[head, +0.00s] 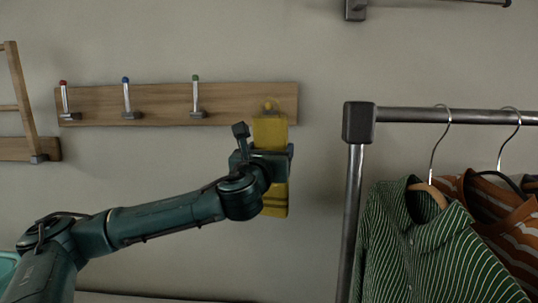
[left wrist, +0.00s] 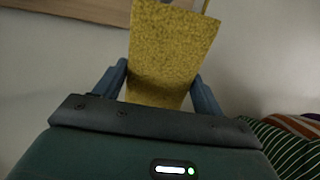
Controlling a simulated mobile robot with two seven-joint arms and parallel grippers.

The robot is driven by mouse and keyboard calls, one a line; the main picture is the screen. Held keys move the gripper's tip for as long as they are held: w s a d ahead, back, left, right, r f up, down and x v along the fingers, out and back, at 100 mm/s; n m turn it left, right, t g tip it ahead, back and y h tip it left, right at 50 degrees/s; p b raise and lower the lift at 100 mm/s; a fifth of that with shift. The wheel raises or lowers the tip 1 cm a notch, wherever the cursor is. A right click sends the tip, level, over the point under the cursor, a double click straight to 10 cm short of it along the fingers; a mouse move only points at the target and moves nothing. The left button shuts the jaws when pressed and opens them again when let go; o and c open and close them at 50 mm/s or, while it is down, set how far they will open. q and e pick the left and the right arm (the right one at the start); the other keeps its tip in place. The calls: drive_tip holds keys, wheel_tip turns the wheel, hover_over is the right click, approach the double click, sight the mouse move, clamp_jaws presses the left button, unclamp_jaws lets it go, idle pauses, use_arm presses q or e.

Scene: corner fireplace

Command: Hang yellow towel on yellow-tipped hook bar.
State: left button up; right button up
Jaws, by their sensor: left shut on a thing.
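The yellow towel (head: 271,132) hangs upright in front of the right end of the wooden hook board (head: 155,100). My left gripper (head: 276,160) is shut on the towel around its middle. In the left wrist view the towel (left wrist: 168,50) fills the space between the two fingers (left wrist: 160,88). The yellow-tipped hook (head: 269,105) shows just at the towel's top edge; its lower part is hidden by the towel. I cannot tell whether the towel touches or rests on the hook. My right gripper is not in view.
Hooks with red (head: 63,84), blue (head: 126,80) and green (head: 195,78) tips are on the same board, left of the towel. A metal clothes rack (head: 359,122) with a green striped shirt (head: 405,245) stands at right. A wooden frame (head: 19,95) is at far left.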

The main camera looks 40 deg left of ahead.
use_arm(q)
drive_tip(key=shift+w+a+f, duration=0.25)
drive_tip(key=shift+w+a, duration=0.35)
drive_tip(key=shift+w, duration=0.1)
drive_tip(key=shift+w+a+f, duration=0.25)
drive_tip(key=shift+w+a, duration=0.35)
drive_tip(key=shift+w, duration=0.15)
drive_tip(key=shift+w+a+f, duration=0.25)
drive_tip(key=shift+w+a, duration=0.35)
drive_tip(key=shift+w, duration=0.1)
drive_tip(key=shift+w+a+f, duration=0.15)
drive_tip(key=shift+f, duration=0.25)
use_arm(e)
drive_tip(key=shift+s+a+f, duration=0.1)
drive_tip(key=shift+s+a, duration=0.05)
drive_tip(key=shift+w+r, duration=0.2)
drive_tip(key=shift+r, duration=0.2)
use_arm(q)
drive_tip(key=shift+r+p, duration=0.15)
drive_tip(key=shift+p, duration=0.25)
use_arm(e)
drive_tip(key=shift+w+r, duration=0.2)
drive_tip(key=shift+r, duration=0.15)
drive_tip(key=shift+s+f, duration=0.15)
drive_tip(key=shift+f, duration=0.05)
